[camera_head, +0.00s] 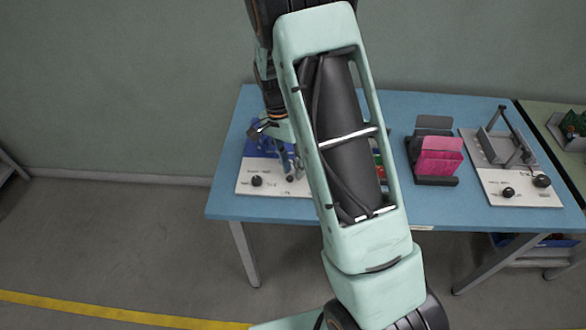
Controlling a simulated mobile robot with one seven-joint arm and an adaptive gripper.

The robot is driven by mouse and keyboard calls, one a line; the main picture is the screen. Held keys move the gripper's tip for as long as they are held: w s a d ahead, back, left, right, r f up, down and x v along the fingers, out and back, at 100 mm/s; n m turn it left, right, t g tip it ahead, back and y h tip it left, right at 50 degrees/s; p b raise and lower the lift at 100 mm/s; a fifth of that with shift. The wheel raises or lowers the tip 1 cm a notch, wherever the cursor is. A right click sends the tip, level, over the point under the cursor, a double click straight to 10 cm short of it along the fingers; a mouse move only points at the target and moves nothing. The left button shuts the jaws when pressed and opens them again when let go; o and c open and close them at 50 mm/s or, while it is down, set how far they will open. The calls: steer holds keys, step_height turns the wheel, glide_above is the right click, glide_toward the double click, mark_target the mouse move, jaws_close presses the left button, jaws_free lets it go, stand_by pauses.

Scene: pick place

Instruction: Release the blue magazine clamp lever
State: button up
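A blue fixture (259,146) stands on a white board (250,187) at the left of the blue table. It appears to be the blue magazine clamp; its lever cannot be made out clearly, though a grey metal part (286,162) shows at its right side. My gripper (262,130) is small in the view, just above or at the back of the blue fixture. Its fingers are too small and overlapped to tell whether they are open or touching anything. My arm covers the right part of the board.
A black holder with pink cards (439,157) stands right of my arm on the blue table (400,205). Further right is another white board (520,190) with a grey metal fixture (500,148) and black knobs. A green-topped table adjoins at far right. Floor in front is clear.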

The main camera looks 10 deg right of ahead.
steer(key=shift+f, duration=0.55)
jaws_close()
